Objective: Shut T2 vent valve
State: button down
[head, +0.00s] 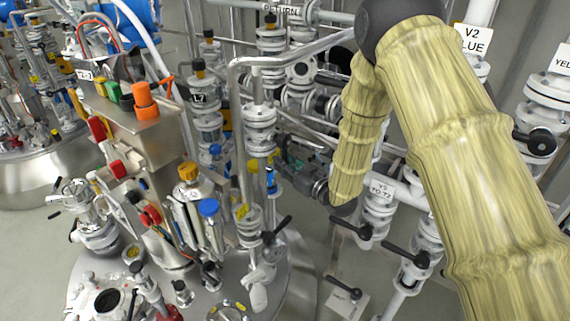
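My arm in a pale yellow sleeve comes in from the right and bends down at the centre. My gripper (285,160) is at its end, among the pipes just right of a vertical pipe (247,160). The pipe and fittings partly hide it, and its fingers cannot be made out. No label that reads as T2 vent is legible, so I cannot tell which valve it is. A steel vessel (300,285) at the bottom centre carries several valves and fittings. A valve with a dark lever (277,230) stands on its right side, below my gripper.
A steel box (140,130) with coloured buttons and knobs stands left of my gripper. Piping with labelled valves, V2 blue (472,40) and V5 to T3 (380,190), fills the right. Dark levers (350,228) stick out low right. Open floor (30,250) shows at left.

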jog(key=shift+s, duration=0.1)
jog(key=s+a+r+m+g, duration=0.4)
jog(key=s+r+m, duration=0.2)
jog(key=m, duration=0.9)
jog(key=shift+s+a+r+m+y+b, duration=0.2)
jog(key=shift+a+r+m+y+b, duration=0.15)
jog(key=shift+r, duration=0.85)
jog(key=c, duration=1.3)
grip_release()
